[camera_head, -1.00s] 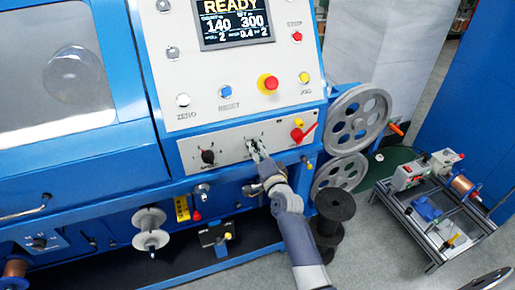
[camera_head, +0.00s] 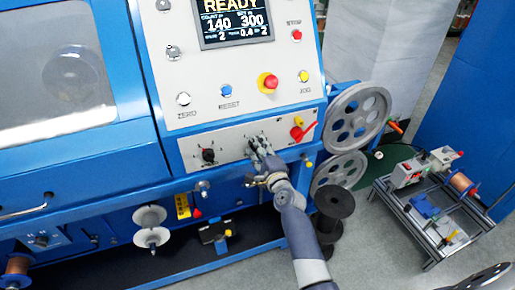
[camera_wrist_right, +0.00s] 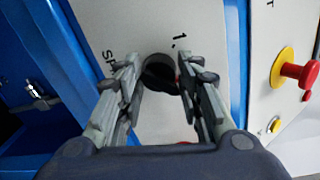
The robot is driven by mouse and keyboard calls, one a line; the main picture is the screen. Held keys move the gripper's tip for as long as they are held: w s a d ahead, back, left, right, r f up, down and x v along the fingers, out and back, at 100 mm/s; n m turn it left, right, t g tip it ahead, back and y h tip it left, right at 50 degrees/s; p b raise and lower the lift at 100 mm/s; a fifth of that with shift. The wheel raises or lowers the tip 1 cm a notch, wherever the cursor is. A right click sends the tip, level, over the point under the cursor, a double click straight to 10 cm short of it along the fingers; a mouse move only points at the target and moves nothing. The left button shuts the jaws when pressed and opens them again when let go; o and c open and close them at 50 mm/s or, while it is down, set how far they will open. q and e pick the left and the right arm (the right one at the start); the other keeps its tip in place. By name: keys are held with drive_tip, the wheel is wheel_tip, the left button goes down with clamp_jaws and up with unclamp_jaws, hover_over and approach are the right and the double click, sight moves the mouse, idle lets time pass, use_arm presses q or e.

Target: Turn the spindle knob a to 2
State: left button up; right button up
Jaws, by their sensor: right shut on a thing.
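My right gripper (camera_head: 258,145) reaches up to the lower control panel of the blue machine. Its fingers cover a knob in the middle of that panel in the head view. In the right wrist view, the gripper (camera_wrist_right: 157,78) has its two fingers on either side of a round black knob (camera_wrist_right: 158,70) and is shut on it. A "1" mark and a partly hidden label starting with "SP" show near this knob. The knob's pointer direction is hidden. Another black knob (camera_head: 208,155) sits free to the left on the panel. My left gripper is not in view.
Large grey pulleys (camera_head: 358,115) stand at the right. A small bench (camera_head: 408,215) stands further right.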

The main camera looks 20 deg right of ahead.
drive_tip(key=shift+a+f, duration=0.1)
drive_tip(key=shift+f, duration=0.2)
drive_tip(key=o, duration=0.8)
drive_tip(key=shift+o, duration=1)
drive_tip(key=shift+r, duration=0.1)
drive_tip(key=shift+s, duration=0.1)
drive_tip(key=s, duration=1.1)
drive_tip(key=shift+s+r, duration=0.4)
drive_tip(key=shift+r, duration=0.05)
